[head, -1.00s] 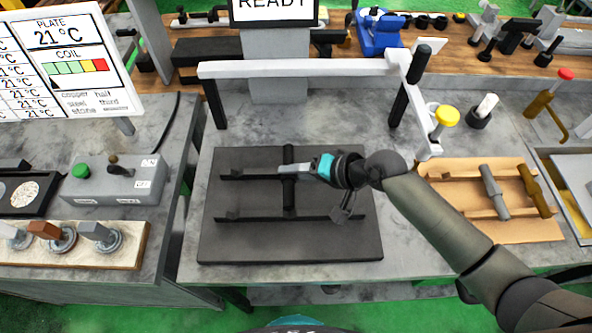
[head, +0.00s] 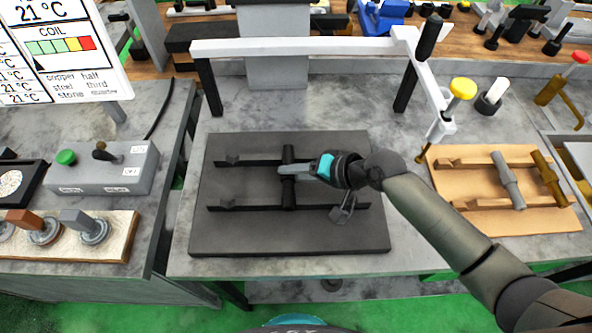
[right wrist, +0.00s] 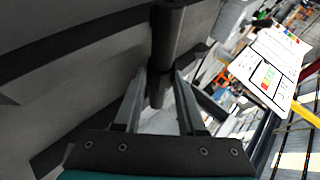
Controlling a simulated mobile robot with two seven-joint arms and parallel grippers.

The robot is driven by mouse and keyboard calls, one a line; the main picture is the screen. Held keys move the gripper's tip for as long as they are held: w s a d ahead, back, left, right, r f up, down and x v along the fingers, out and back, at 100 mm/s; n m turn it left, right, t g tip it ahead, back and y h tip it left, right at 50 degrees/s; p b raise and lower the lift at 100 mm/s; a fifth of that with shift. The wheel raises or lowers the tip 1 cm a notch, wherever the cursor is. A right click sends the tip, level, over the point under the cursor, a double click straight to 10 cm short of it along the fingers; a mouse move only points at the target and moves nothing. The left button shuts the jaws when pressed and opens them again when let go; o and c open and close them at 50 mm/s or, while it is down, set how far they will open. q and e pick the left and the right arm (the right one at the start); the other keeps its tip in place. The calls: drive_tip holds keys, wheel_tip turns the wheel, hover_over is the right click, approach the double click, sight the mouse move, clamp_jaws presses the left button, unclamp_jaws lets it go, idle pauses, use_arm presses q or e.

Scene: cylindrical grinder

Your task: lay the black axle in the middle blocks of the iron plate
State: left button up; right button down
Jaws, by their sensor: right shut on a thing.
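The black axle (head: 288,155) is over the middle of the dark iron plate (head: 230,240), running across its two black rails. My right gripper (head: 287,172) is shut on the axle's mid-length, coming from the right. In the right wrist view the axle (right wrist: 168,45) stands between the two finger ends (right wrist: 158,90). The middle blocks are hidden under the axle and fingers, so I cannot tell whether it rests in them or hangs just above. End blocks (head: 228,204) show on the rails. My left gripper is not in view.
A white bar frame (head: 300,47) with dark posts spans behind the plate. A yellow-topped handle (head: 462,88) stands at its right end. A tan board (head: 470,165) with a grey axle (head: 507,180) and a brass axle (head: 549,178) lies right. A control box (head: 105,168) is left.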

drive_tip(key=shift+r, duration=0.15)
drive_tip(key=shift+c, duration=2)
unclamp_jaws()
drive_tip(key=shift+s+f, duration=0.1)
drive_tip(key=shift+f, duration=0.2)
drive_tip(key=p+v, duration=0.1)
drive_tip(key=v, duration=1.4)
drive_tip(key=shift+r, duration=0.35)
